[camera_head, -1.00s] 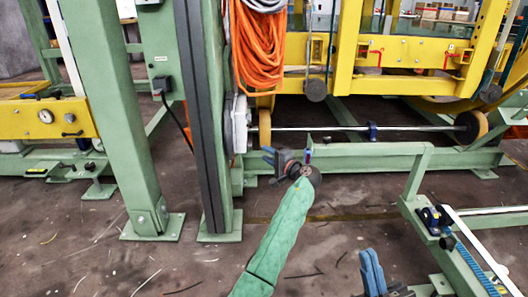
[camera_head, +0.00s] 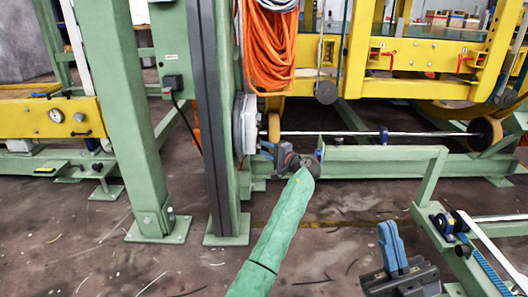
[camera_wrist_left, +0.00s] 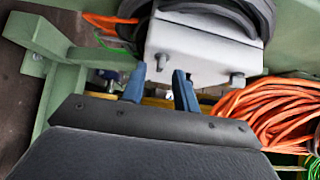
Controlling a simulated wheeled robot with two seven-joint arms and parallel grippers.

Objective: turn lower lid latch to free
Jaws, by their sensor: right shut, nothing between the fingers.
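A white box (camera_head: 246,124) is mounted on the green post, and it fills the upper middle of the left wrist view (camera_wrist_left: 195,50). Two small metal pegs stick out of its lower edge, a left peg (camera_wrist_left: 160,62) and a right peg (camera_wrist_left: 238,80). I cannot tell for certain which is the lower lid latch. My left gripper (camera_head: 264,150) is just below the box. In the left wrist view its blue fingers (camera_wrist_left: 160,84) are apart, with the left peg just beyond and between their tips. My right gripper (camera_head: 390,232) is shut and empty at the lower right, away from the box.
An orange cable coil (camera_head: 266,50) hangs above the box and also shows in the left wrist view (camera_wrist_left: 265,112). A green beam (camera_head: 385,160) runs right of my left gripper. A green stand (camera_head: 450,220) is right of my right gripper. Open floor lies between my arms.

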